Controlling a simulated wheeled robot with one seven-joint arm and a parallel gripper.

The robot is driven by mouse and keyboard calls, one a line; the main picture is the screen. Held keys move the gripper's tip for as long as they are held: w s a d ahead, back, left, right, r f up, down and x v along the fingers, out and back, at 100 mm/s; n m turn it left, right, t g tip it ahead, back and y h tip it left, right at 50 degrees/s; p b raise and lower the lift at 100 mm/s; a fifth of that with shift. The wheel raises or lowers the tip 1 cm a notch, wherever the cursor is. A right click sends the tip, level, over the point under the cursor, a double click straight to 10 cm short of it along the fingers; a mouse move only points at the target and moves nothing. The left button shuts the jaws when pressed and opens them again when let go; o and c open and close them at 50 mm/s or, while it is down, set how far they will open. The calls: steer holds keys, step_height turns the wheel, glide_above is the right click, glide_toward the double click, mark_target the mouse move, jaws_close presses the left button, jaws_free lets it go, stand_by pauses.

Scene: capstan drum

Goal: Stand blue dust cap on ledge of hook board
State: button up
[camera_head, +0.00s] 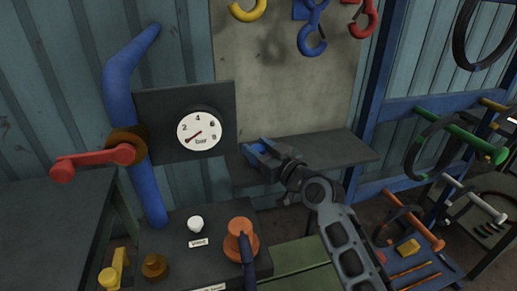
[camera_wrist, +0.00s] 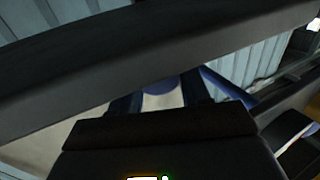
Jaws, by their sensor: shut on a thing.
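My gripper (camera_head: 257,153) is shut on the blue dust cap (camera_head: 261,147), at the left part of the dark ledge (camera_head: 335,150) below the hook board (camera_head: 280,85). In the wrist view, a small part of the blue cap (camera_wrist: 160,87) shows between my fingers; the rest is hidden by the gripper. The ledge (camera_wrist: 150,60) crosses that view as a dark slanting bar. I cannot tell whether the cap touches the ledge.
Yellow (camera_head: 247,10), blue (camera_head: 311,35) and red (camera_head: 364,18) hooks hang on the board. A gauge panel (camera_head: 165,105) with a red-handled valve (camera_head: 95,160) stands left. A rack (camera_head: 410,105) with pegs is right. The ledge's right part is clear.

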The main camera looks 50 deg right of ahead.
steer(key=o, duration=1)
steer(key=shift+r, duration=0.1)
steer(key=shift+b+v, duration=1.2)
steer(key=shift+v, duration=4.8)
steer(key=shift+s, duration=0.1)
